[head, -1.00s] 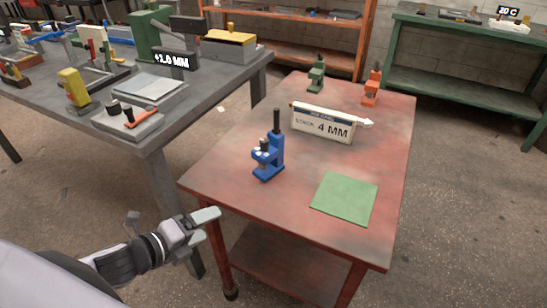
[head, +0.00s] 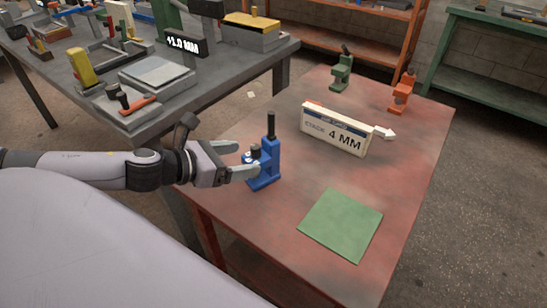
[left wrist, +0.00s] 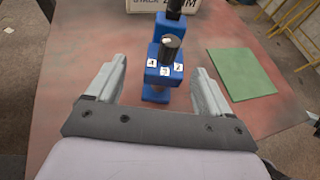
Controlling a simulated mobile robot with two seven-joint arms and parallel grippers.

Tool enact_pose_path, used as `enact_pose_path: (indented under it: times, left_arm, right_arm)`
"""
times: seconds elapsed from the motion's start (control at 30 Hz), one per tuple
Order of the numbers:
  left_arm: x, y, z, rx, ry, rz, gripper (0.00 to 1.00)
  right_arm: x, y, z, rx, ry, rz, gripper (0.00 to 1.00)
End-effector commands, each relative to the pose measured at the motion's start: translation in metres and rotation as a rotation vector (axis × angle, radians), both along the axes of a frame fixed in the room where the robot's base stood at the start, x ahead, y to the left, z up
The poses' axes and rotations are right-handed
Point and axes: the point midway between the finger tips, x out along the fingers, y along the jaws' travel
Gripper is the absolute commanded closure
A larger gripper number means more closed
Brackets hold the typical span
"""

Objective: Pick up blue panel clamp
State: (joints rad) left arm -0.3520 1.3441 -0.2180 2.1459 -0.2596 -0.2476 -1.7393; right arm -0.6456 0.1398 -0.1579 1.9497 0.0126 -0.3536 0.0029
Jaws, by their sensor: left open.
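The blue panel clamp (head: 264,165) stands upright on the red table, near its left edge. It has a black handle on top and a lower black knob above a small marked block. My left gripper (head: 240,160) reaches in from the left at the clamp's side. In the left wrist view the open fingers of the left gripper (left wrist: 162,88) lie to either side of the blue clamp (left wrist: 160,75), with gaps between fingers and clamp. The lower part of the clamp is partly hidden in the head view.
A green square mat (head: 340,224) lies to the right. A green clamp (head: 341,72) and an orange clamp (head: 402,93) stand at the back of the red table (head: 270,235). A grey bench (head: 225,95) with tools is at left.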

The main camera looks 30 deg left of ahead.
Motion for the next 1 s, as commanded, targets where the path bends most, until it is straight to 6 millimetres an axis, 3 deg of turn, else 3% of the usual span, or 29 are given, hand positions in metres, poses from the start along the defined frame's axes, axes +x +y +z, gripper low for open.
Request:
enact_pose_path:
  times: [0.73, 1.0]
  left_arm:
    - [0.018, -0.008, -0.008, -0.003, -0.001, 0.002, 0.19]
    - [0.033, -0.018, -0.015, -0.006, -0.002, 0.004, 0.19]
  right_arm:
    - [-0.003, 0.001, -0.004, 0.001, 0.007, 0.002, 1.0]
    - [-0.003, 0.001, 0.001, 0.001, 0.006, 0.002, 1.0]
